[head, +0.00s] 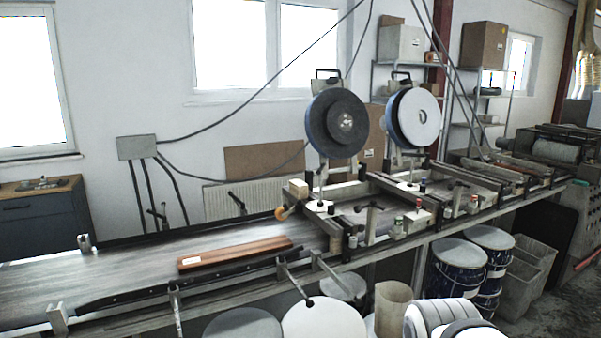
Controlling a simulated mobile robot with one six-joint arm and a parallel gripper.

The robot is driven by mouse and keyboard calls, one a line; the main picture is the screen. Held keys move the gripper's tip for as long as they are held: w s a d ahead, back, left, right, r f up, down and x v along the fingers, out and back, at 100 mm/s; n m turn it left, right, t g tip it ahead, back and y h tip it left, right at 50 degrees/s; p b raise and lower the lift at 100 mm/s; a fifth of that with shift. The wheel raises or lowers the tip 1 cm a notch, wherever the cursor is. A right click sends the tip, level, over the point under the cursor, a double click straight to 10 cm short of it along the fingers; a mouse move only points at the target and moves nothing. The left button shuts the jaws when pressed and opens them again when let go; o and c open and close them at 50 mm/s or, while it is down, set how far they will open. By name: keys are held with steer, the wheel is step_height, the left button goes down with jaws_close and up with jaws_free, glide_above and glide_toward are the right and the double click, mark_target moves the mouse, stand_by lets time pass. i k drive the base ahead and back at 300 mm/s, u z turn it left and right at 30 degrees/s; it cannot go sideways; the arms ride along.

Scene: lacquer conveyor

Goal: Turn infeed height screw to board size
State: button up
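A reddish-brown board (235,252) with a small white label lies flat on the conveyor belt (130,262), left of the first machine head. That head carries a large dark disc (325,122) with a grey hub above the line; a second head has a white-faced disc (418,118). Thin upright rods stand under both discs. Several small knobs and handles sit around the heads, including a lever with a dark end (295,285) at the front rail. I cannot tell which of these is the infeed height screw. My gripper is not in view; a white rounded part of my arm shows at the bottom right.
Round pale lids (322,318) and a cardboard tube (392,305) are in front below the rail. The belt's left part is clear.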

mark_target(319, 172)
steer(key=u, duration=0.05)
steer(key=i, duration=1)
steer(key=u, duration=0.05)
